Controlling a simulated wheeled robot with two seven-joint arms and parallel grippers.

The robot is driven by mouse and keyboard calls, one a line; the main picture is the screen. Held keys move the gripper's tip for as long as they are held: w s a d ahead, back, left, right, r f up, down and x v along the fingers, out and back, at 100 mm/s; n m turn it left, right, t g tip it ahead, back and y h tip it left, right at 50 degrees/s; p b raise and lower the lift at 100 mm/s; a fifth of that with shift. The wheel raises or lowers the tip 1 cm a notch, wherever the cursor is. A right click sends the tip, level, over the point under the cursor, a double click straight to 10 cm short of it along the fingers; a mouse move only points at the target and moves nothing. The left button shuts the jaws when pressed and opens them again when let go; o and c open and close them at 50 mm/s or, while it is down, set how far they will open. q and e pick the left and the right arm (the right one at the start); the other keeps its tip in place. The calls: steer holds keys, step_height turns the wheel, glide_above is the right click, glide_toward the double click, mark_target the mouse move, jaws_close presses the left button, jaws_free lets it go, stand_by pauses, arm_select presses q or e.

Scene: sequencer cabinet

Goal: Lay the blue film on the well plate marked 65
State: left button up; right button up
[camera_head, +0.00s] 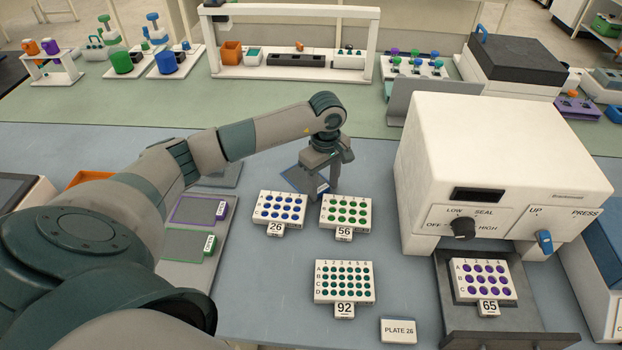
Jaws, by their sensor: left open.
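The well plate marked 65 (484,281) has purple wells and sits on the dark tray of the white sealer at the right. The blue film (294,179) lies on the table behind the plates marked 26 and 56, with a small pale tag at its right side. My left gripper (321,188) is open and points down at the blue film's right part, by the tag. It hides part of the film, and I cannot tell whether its fingers touch it. My right gripper is not in view.
Purple-edged (199,210) and green-edged (186,242) films lie at the left. The sealer (500,165) rises above plate 65.

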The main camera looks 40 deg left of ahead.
arm_select(q)
steer(key=shift+f, duration=0.15)
steer(key=shift+c, duration=0.2)
steer(key=c, duration=0.8)
